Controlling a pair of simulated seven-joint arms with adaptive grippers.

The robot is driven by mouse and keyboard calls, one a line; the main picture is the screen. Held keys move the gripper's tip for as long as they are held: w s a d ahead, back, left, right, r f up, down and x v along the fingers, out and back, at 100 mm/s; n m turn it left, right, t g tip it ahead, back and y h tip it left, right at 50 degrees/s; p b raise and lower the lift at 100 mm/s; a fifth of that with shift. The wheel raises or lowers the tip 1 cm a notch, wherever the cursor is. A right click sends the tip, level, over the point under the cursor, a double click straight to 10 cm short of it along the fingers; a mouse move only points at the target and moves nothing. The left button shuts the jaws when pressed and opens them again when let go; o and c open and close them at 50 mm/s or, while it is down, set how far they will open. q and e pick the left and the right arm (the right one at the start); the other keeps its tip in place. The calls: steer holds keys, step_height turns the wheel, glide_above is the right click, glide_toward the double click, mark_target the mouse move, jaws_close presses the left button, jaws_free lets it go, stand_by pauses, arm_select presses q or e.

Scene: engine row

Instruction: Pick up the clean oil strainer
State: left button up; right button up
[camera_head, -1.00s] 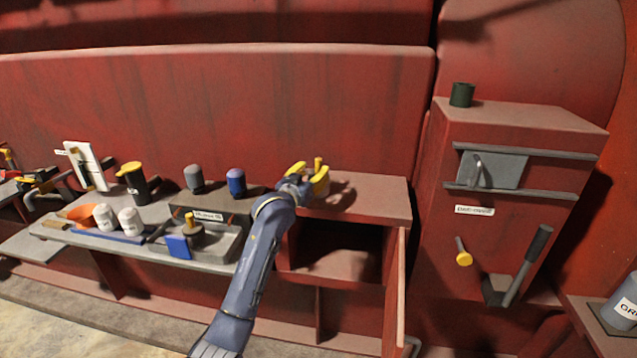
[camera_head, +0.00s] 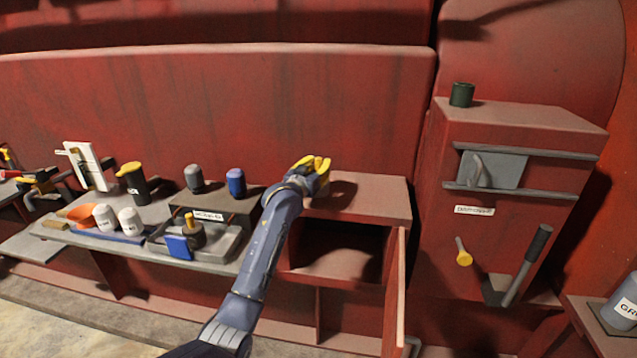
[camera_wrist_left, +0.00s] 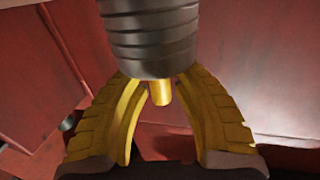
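The clean oil strainer, a grey ribbed metal cylinder (camera_wrist_left: 150,40) with a short yellow handle (camera_wrist_left: 160,92), fills the top middle of the left wrist view. Its outer end is cut off by the frame. My left gripper (camera_head: 314,168) is above the top of the red cabinet in the head view. In the left wrist view its yellow fingers (camera_wrist_left: 160,80) close in on both sides of the handle, and it looks shut on it. The strainer body hides the fingertips there. In the head view I cannot make out the strainer body. My right gripper is not in view.
The cabinet top (camera_head: 375,190) is clear right of the hand, with an open compartment below. To the left, a grey tray (camera_head: 222,247) holds a dark part with a yellow knob (camera_head: 195,237). Grey (camera_head: 194,180) and blue (camera_head: 236,182) canisters stand behind. A tall red housing (camera_head: 520,200) stands right.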

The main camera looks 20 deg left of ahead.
arm_select(q)
jaws_close()
steer(key=shift+r, duration=0.1)
